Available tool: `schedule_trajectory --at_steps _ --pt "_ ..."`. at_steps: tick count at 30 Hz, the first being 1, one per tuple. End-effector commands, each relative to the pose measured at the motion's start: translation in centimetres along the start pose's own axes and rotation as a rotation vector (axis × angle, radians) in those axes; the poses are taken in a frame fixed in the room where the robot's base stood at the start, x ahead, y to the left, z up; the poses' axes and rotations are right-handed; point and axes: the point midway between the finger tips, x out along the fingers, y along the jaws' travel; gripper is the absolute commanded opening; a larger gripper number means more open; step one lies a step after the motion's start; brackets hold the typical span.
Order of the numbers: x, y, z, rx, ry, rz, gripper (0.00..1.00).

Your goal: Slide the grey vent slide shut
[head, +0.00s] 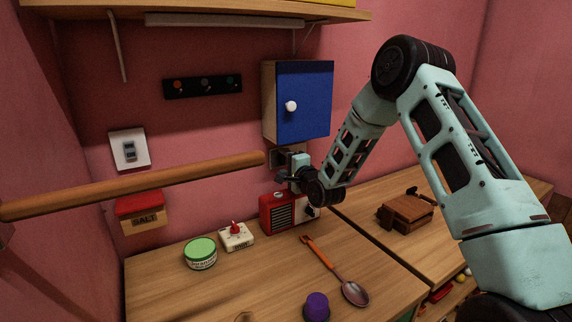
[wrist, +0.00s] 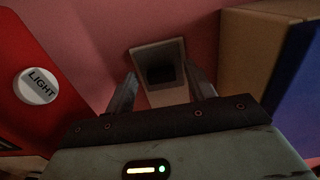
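In the wrist view, a pale-framed wall fitting with a dark recess (wrist: 160,75), which looks like the vent, is ahead of my gripper (wrist: 160,71). The two fingers are apart, one on each side of it in the picture, with nothing held between them. I cannot tell whether they touch it. The grey slide does not stand out clearly in the dark recess. In the head view, my gripper (head: 283,178) is close to the wall below the blue-doored cabinet. The dark fitting (head: 275,158) there is partly hidden by my wrist.
The blue-doored cabinet (head: 305,102) hangs just above my gripper. A red radio (head: 277,212) stands just below it on the counter. A wooden rail (head: 135,184) crosses the left side. A red surface with a LIGHT label (wrist: 38,86) is left in the wrist view.

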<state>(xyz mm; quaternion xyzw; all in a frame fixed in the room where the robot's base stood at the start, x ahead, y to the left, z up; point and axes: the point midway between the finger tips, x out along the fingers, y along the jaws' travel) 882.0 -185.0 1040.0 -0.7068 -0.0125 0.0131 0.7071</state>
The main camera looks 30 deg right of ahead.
Motion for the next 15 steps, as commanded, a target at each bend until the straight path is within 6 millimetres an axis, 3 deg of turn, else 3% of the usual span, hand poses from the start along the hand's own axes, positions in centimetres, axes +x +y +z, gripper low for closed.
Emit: schedule_trajectory --at_steps 8,15 --pt "-2.2 0.1 -0.1 -0.001 0.001 0.000 0.55" --pt "-7.7 0.2 -0.1 -0.001 0.002 0.001 0.55"
